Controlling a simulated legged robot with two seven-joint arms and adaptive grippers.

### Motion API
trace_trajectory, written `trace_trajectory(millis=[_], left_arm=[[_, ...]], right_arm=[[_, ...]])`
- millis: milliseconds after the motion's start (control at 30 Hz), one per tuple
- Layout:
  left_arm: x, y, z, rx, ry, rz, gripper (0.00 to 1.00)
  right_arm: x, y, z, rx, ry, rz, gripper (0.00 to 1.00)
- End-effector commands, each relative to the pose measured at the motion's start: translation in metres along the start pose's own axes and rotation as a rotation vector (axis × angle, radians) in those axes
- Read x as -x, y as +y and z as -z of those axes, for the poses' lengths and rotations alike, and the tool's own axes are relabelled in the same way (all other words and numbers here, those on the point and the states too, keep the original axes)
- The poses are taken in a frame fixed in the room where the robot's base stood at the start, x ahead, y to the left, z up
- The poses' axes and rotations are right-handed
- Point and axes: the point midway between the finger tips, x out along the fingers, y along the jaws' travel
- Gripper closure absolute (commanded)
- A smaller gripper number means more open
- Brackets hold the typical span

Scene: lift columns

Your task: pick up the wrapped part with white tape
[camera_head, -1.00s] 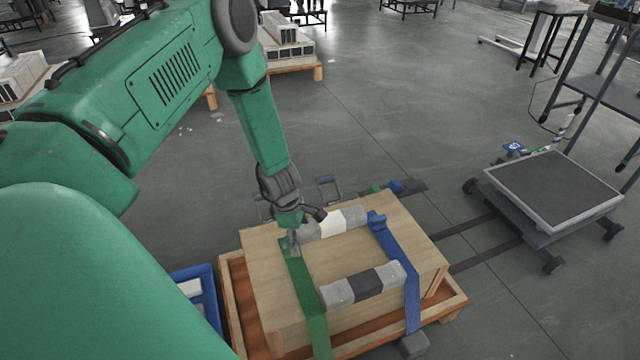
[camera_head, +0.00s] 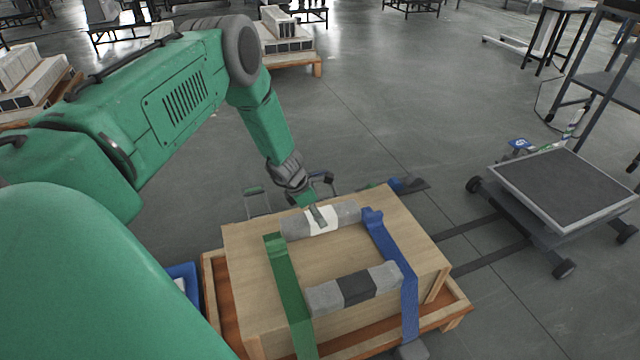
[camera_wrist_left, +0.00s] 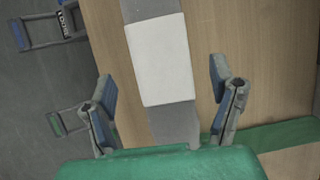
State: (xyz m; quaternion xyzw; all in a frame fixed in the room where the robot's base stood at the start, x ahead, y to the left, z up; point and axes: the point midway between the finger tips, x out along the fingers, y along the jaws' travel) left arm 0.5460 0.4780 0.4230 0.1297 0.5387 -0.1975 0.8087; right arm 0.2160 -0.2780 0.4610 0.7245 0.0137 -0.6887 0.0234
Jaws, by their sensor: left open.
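The wrapped part with white tape (camera_head: 345,213) is a grey bundle lying on the far side of a wooden crate top, between a green strap and a blue strap. In the left wrist view its white tape band (camera_wrist_left: 157,60) shows clearly, with grey wrapping above and below it. My left gripper (camera_head: 320,222) is right at the white band in the head view. In the wrist view the left gripper (camera_wrist_left: 165,92) is open, one finger on each side of the part, with gaps to both. A second grey bundle with dark tape (camera_head: 356,287) lies nearer. My right gripper is out of view.
The crate (camera_head: 325,253) sits on a wooden pallet (camera_head: 222,315). The green strap (camera_head: 290,292) and blue strap (camera_head: 396,262) cross its top. A blue bin (camera_head: 186,275) stands at left, and a flat cart (camera_head: 563,187) at right with free floor around it.

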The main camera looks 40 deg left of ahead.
Motion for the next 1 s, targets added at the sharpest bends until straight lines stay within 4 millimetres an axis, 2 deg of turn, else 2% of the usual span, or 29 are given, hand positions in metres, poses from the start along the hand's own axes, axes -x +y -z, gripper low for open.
trace_trajectory(millis=[33, 100, 233, 533, 567, 700, 767, 800, 1000], left_arm=[[-0.013, -0.001, 0.003, -0.002, 0.003, 0.0, 0.22], [-0.025, 0.0, 0.004, -0.003, 0.004, 0.0, 0.22], [-0.041, 0.001, 0.006, -0.001, 0.002, 0.003, 0.22], [-0.044, 0.002, 0.004, 0.001, -0.001, 0.004, 0.22], [-0.044, 0.002, 0.004, 0.001, 0.0, 0.004, 0.26], [-0.044, 0.002, 0.003, 0.0, 0.001, 0.002, 0.75], [-0.043, 0.001, 0.003, 0.0, 0.001, 0.001, 0.96], [-0.043, 0.002, 0.002, -0.001, -0.001, 0.001, 0.99], [-0.043, 0.002, 0.002, 0.0, -0.003, 0.002, 0.99]], right_arm=[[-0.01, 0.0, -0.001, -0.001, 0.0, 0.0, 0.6], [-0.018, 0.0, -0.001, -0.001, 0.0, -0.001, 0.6], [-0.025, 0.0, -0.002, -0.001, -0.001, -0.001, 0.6], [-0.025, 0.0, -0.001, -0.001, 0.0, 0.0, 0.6], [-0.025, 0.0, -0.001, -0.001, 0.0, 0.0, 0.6], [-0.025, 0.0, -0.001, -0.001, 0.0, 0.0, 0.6], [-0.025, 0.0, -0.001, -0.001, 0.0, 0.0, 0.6], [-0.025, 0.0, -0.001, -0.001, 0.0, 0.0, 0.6], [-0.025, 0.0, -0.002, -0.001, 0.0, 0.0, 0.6]])
